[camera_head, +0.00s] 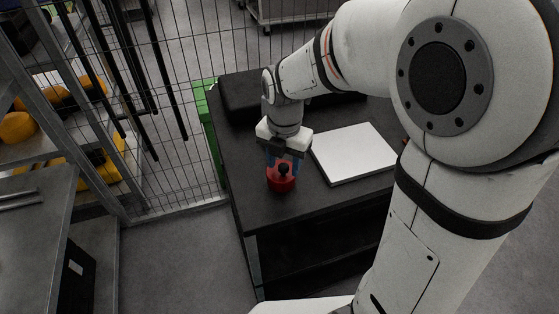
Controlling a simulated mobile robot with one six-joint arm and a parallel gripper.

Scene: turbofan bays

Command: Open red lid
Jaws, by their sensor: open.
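The red lid (281,184) is round with a small black knob on top. It sits on the dark table (328,201), near its front left part. My gripper (283,167) points down over the lid, with its blue-tipped fingers apart on either side of the knob. The fingertips are at or just above the lid; I cannot tell whether they touch it. What lies beneath the lid is largely hidden by the lid and the fingers.
A white flat panel (354,153) lies on the table right of my gripper. A black case (239,99) is at the back left. A wire fence (180,100) runs behind, with a metal shelf at left holding yellow items. Clear tabletop lies in front of the lid.

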